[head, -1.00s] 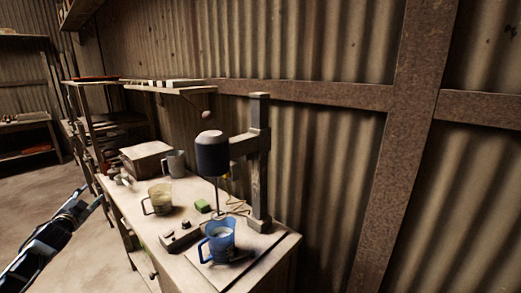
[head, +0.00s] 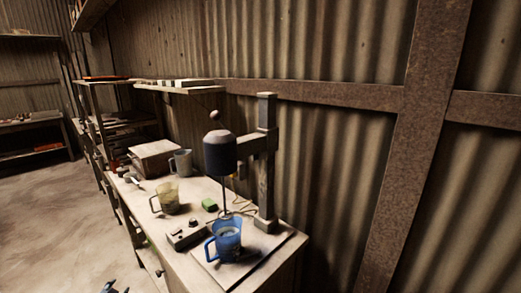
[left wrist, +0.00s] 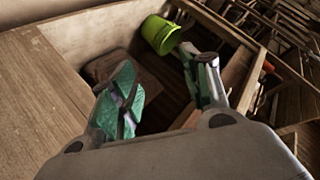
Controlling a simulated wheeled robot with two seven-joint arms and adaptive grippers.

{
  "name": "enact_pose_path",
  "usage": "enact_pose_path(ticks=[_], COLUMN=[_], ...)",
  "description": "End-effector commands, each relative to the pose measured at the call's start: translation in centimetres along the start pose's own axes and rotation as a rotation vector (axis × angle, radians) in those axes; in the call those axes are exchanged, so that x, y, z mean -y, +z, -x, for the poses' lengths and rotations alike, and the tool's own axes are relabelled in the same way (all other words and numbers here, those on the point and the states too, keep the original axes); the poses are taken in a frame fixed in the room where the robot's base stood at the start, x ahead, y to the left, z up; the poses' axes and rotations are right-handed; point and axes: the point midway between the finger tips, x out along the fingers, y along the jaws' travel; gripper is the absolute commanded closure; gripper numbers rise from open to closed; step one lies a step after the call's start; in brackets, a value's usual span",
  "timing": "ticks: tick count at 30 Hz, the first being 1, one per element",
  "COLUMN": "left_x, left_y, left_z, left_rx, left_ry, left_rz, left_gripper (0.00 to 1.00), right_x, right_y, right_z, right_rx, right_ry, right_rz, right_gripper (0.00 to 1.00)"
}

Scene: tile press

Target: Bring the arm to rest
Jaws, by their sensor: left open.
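My left gripper (left wrist: 160,90) is open and empty in the left wrist view, its two green-padded fingers apart. It points down over a wooden box-like space with a dark interior. In the head view only a small tip of my left gripper (head: 113,287) shows at the bottom edge, left of the bench and apart from it. My right gripper is in neither view.
A lime bucket (left wrist: 160,34) shows in the left wrist view. Floor left of the bench is clear.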

Motion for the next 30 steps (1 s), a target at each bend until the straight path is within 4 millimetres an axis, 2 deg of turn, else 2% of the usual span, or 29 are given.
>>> enact_pose_path(ticks=[1,3,8,14,23,30], left_x=[-1.9,-4.3,-9.6,-16.4,-26.3,-34.1], left_y=[1.8,4.2,9.2,15.2,23.6,29.5], left_z=[0.1,0.3,1.2,3.2,8.1,13.4], left_rx=[0.026,0.061,0.136,0.229,0.369,0.478], left_ry=[0.021,0.046,0.102,0.172,0.277,0.362], left_rz=[0.008,0.018,0.039,0.062,0.093,0.113], left_gripper=[0.53,0.53,0.53,0.53,0.53,0.53], right_x=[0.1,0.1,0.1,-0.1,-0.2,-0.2], right_y=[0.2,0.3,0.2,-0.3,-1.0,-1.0], right_z=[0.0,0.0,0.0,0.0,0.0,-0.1], right_rx=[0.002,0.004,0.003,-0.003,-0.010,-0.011], right_ry=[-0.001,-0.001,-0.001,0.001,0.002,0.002], right_rz=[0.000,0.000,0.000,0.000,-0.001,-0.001], right_gripper=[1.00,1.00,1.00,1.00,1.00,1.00])
